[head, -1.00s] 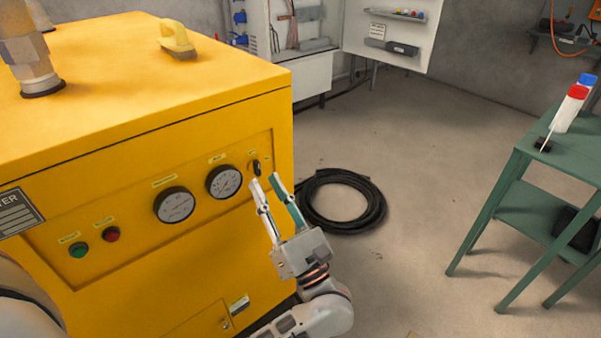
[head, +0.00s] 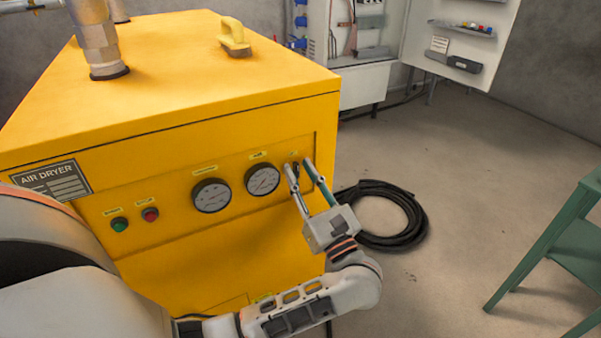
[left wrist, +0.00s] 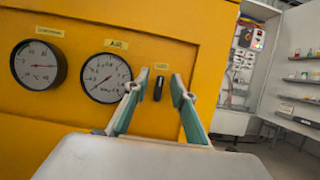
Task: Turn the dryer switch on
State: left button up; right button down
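The yellow air dryer (head: 200,110) stands at the left with its control panel facing me. The dryer switch (left wrist: 158,88) is a small black knob at the panel's right end, below a small label, and looks upright in the left wrist view. In the head view it is partly hidden behind the fingers. My left gripper (head: 301,167) is open, with its fingertips at the switch. In the left wrist view the fingers (left wrist: 160,80) stand apart on either side of the switch; I cannot tell whether they touch it. My right gripper is not in view.
Two round gauges (head: 262,179) sit left of the switch, with a green button (head: 119,225) and a red button (head: 150,214) farther left. A coiled black hose (head: 405,222) lies on the floor. Floor between is clear.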

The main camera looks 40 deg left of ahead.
pick_arm(q)
jog(key=shift+a, duration=0.1)
grip_shut()
